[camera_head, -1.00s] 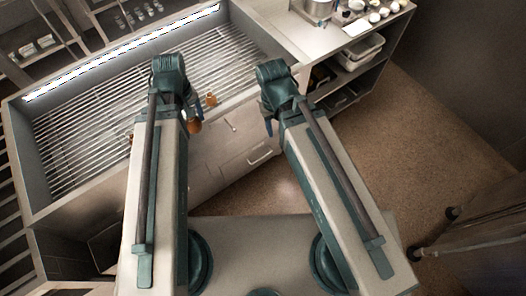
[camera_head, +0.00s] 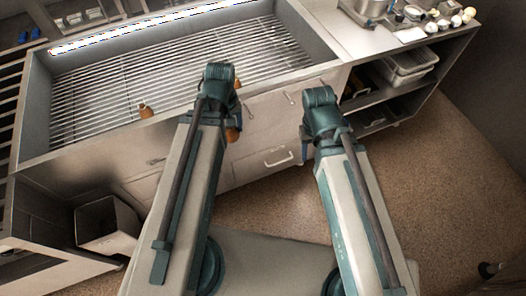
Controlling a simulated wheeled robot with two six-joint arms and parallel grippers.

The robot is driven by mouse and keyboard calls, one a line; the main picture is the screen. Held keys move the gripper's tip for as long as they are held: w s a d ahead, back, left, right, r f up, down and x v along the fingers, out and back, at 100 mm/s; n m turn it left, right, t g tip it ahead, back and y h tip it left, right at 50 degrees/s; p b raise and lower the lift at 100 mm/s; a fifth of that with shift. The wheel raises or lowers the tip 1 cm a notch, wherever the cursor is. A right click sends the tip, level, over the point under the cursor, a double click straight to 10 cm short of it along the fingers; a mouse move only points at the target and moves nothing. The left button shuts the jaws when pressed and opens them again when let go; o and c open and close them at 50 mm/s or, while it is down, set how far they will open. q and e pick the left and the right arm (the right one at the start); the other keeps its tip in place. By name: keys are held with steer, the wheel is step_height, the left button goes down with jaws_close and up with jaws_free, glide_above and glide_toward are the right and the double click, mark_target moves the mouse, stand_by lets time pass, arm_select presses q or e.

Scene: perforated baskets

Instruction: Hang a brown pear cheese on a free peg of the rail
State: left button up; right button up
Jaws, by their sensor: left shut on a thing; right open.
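A brown pear cheese (camera_head: 233,134) hangs at my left gripper (camera_head: 234,120), which is shut on it in front of the counter; the wrist hides most of the fingers. A second brown pear cheese (camera_head: 146,111) is at the front edge of the slatted basin, left of my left arm. A third small brown piece (camera_head: 237,84) shows just right of my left wrist, partly hidden. My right gripper (camera_head: 305,143) is open and empty in front of the cabinet, mostly hidden by its own wrist. I cannot make out the rail or its pegs.
The wide slatted basin (camera_head: 95,83) fills the back left. A side counter (camera_head: 365,42) holds a pot (camera_head: 370,8) and several small pale items; a white tub (camera_head: 408,70) sits on its shelf. An open bin (camera_head: 105,225) is at lower left.

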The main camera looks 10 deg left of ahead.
arm_select(q)
step_height(320, 180, down, 5)
steer(key=b, duration=0.3)
steer(key=shift+r, duration=0.1)
steer(key=shift+w+d+f, duration=0.1)
steer(key=shift+d+f, duration=0.1)
steer(key=shift+f, duration=0.05)
steer(key=w+d+f+b, duration=0.2)
steer(key=d+f+b, duration=0.15)
steer(key=d, duration=0.55)
steer(key=w+a+f+b, duration=0.1)
steer(key=w+a, duration=0.5)
steer(key=w, duration=0.3)
steer(key=shift+w+a, duration=0.2)
arm_select(e)
step_height(320, 180, down, 10)
stand_by(0.5)
arm_select(q)
steer(key=o, duration=1.5)
steer(key=shift+o, duration=0.2)
arm_select(e)
steer(key=shift+r, duration=0.1)
